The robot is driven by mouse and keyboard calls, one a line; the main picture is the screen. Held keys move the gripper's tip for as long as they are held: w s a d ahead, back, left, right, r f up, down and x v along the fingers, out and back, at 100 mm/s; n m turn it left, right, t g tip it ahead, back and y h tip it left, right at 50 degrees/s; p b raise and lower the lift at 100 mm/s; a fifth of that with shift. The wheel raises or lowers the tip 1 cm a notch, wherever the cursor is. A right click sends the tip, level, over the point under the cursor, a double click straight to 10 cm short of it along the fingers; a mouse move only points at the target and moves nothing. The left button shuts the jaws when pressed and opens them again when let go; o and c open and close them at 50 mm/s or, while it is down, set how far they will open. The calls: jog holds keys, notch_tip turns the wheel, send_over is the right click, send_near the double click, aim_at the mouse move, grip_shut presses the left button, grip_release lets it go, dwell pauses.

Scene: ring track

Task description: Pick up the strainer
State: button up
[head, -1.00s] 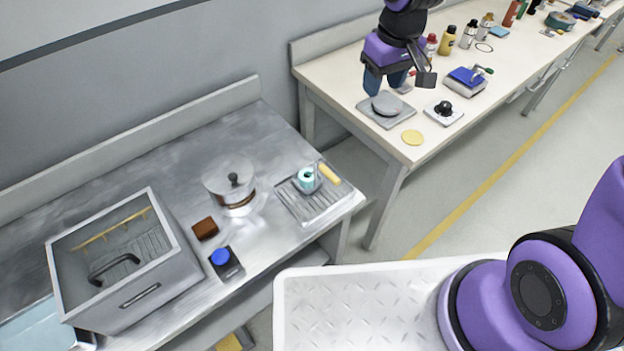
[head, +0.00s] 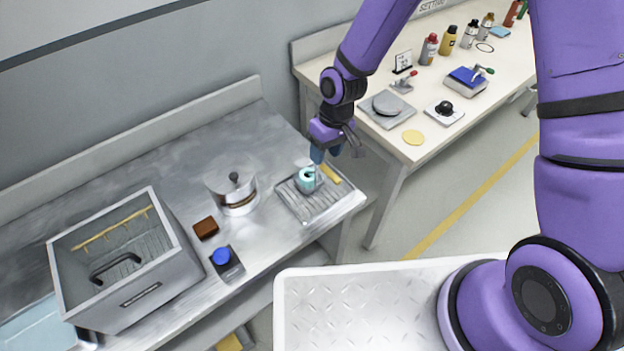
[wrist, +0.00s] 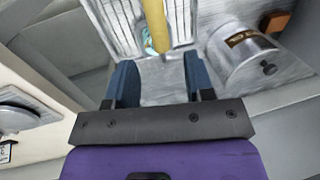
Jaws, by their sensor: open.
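The strainer appears to be the piece with a yellow handle (head: 331,174) beside a teal round cup-like part (head: 306,180) on a ridged metal tray (head: 316,208). I cannot tell whether the handle and teal part are joined. In the wrist view the yellow handle (wrist: 155,25) points toward my gripper, with the teal part (wrist: 132,36) partly behind it. My gripper (head: 334,151) is open and empty, above the tray's far right side. In the wrist view its fingers (wrist: 158,68) are apart, with the handle end lined up between and beyond them.
A grey open-topped box (head: 135,285) is at the left. A cream table (head: 415,151) with bottles stands behind on the right.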

notch_tip(320, 180, down, 6)
jog(key=s+a, duration=0.1)
jog(key=shift+f, duration=0.2)
jog(key=shift+s, duration=0.1)
grip_shut()
